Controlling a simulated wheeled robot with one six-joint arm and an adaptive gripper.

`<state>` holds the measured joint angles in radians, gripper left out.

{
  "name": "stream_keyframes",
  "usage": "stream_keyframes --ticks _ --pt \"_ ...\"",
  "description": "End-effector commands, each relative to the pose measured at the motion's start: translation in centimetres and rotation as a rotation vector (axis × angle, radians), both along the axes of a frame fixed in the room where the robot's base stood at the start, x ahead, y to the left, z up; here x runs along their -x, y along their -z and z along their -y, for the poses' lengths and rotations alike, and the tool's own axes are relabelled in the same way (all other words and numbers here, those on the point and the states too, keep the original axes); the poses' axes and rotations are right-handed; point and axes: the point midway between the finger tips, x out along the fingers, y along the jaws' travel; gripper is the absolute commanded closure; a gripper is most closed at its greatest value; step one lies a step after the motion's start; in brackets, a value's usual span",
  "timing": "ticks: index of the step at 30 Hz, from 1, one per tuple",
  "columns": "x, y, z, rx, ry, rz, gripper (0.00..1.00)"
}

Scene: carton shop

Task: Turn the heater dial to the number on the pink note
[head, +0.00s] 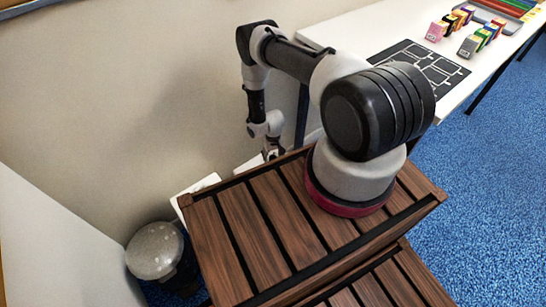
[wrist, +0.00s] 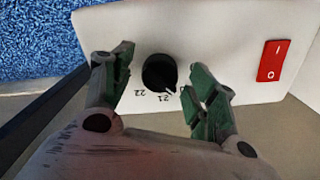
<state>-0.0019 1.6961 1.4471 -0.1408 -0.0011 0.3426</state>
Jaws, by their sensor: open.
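The heater dial (wrist: 156,72) is a round black knob on a white panel (wrist: 215,40) in the wrist view. A pale pointer mark on it points down and right, close to the printed 21; a 22 is printed left of that. The numbers appear upside down. My gripper (wrist: 161,60) is open, with one green-padded finger on each side of the dial. I cannot tell whether either finger touches it. In the head view, my gripper (head: 270,152) is small and low by the wall, and the dial is hidden. I see no pink note in either view.
A red rocker switch (wrist: 272,61) is on the panel right of the dial. In the head view, a white table (head: 350,28) holds small coloured boxes (head: 482,38) and a black mat (head: 420,65). A grey-topped round bin (head: 155,250) stands at lower left. A wall is close behind my arm.

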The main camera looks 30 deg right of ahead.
Motion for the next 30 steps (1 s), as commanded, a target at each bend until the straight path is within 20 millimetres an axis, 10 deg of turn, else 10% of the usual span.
stream_keyframes --ticks 16,30 --pt "-0.1 -10.2 0.0 0.000 0.001 0.002 0.42" --pt "0.0 -11.8 0.0 0.000 0.000 0.000 0.42"
